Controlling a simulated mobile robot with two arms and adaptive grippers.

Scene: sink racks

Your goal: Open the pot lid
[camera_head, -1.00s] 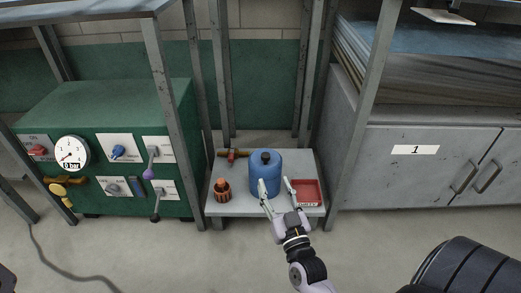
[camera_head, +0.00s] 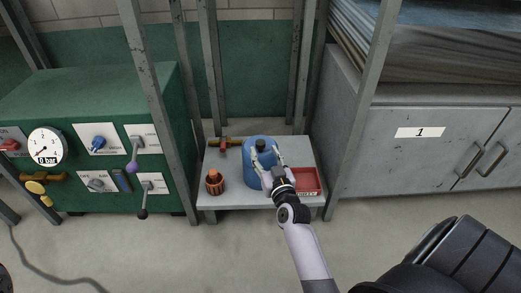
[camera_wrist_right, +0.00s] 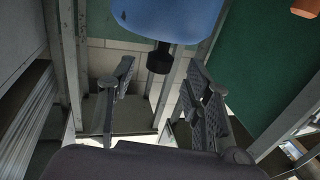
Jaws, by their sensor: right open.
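In the right wrist view the pot (camera_wrist_right: 172,15) appears upside down at the top. There its black knob (camera_wrist_right: 159,58) shows in the gap between the two open fingertips (camera_wrist_right: 160,68); contact cannot be seen. My left gripper is out of view.
On the shelf, an orange-brown ribbed piece (camera_head: 214,182) stands left of the pot, a brass pipe piece with a red part (camera_head: 225,143) lies behind, and a red tray (camera_head: 307,186) sits right. Upright metal posts (camera_head: 211,65) flank the shelf. A green panel (camera_head: 90,100) stands left.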

